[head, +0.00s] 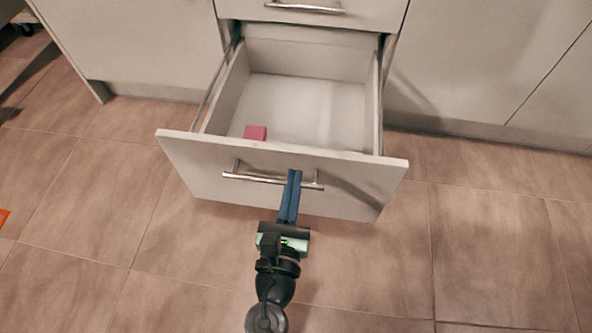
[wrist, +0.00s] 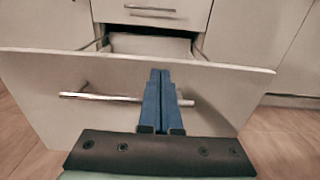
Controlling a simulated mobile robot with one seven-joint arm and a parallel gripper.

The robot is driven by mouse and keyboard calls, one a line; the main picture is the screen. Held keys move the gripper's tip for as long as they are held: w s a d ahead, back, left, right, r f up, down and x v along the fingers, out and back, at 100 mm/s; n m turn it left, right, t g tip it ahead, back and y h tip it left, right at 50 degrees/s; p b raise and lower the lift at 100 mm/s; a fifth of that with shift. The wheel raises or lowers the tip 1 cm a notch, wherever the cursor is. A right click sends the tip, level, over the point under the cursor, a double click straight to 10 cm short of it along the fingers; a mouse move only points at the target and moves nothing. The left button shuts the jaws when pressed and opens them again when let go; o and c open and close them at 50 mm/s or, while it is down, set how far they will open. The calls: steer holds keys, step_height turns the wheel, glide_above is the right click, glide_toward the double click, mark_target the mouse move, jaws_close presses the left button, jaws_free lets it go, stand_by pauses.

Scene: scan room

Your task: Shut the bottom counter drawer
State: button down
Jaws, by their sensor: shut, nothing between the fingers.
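The bottom counter drawer (head: 200,165) stands pulled well out from the cabinet in the head view, with its inside visible from above. A small pink-red block (head: 255,132) lies in it near the front. The drawer's bar handle (head: 245,177) runs across its front panel. My gripper (head: 294,175) is shut and empty, its blue fingers pointing at the front panel and overlapping the right part of the handle. In the wrist view the gripper (wrist: 160,75) is in front of the drawer front (wrist: 40,85) and handle (wrist: 95,97). I cannot tell whether the fingertips touch the panel.
A closed drawer with a bar handle (head: 305,7) is above the open one. Closed cabinet fronts (head: 140,45) flank it on both sides. The tiled floor (head: 480,240) around the drawer is clear. An orange item (head: 3,217) shows at the left edge.

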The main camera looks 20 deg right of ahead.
mark_target(299, 155)
steer(key=shift+b+x, duration=0.3)
steer(key=shift+x, duration=1.4)
steer(key=shift+w, duration=0.1)
